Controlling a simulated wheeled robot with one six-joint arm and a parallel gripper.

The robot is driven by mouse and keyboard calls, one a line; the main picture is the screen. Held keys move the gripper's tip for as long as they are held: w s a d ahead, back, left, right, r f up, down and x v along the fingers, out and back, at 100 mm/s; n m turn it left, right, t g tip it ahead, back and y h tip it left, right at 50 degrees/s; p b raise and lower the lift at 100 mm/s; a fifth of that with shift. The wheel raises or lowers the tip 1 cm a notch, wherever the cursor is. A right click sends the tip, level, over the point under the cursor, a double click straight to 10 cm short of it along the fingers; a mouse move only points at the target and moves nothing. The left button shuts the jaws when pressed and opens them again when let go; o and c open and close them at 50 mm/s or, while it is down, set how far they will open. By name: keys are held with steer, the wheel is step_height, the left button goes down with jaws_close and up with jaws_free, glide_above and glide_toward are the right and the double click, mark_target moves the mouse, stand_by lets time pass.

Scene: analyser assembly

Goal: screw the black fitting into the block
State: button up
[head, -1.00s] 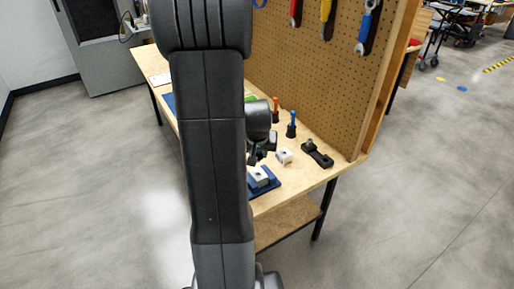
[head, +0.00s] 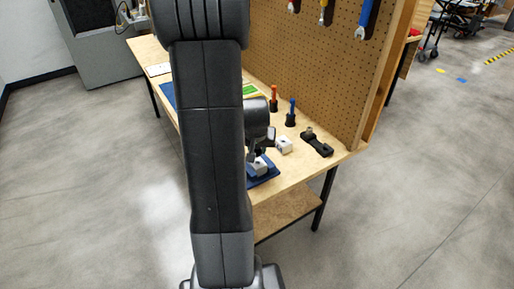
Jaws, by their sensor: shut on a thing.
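My gripper (head: 257,153) is small in the head view and partly behind my own dark arm. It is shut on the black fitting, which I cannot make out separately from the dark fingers. The fingers point down at a pale grey block (head: 260,170) on a blue mat (head: 265,180) near the table's front edge. The fingertips are right at the block's top. I cannot tell whether the fitting sits in the block's hole.
A white block (head: 284,145) lies just right of the gripper. A black holder (head: 317,144) lies further right. A red-topped tool (head: 273,99) and a blue-topped tool (head: 291,112) stand behind. A pegboard (head: 325,75) with hanging tools rises at the back of the wooden table (head: 297,172).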

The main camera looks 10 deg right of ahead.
mark_target(257, 156)
steer(key=shift+f+b, duration=1.7)
steer(key=shift+b, duration=0.6)
jaws_close()
stand_by(2.0)
steer(key=shift+f+m+b, duration=0.25)
steer(key=shift+m+b, duration=0.15)
steer(key=shift+b, duration=0.6)
steer(key=m+b, duration=0.1)
steer(key=b, duration=0.1)
steer(key=m+h+b, duration=0.1)
steer(key=b, duration=0.1)
steer(key=shift+w+a+m, duration=0.15)
steer(key=shift+m, duration=0.15)
steer(key=shift+r+m+h, duration=0.3)
steer(key=shift+g+b, duration=0.3)
steer(key=shift+b, duration=0.05)
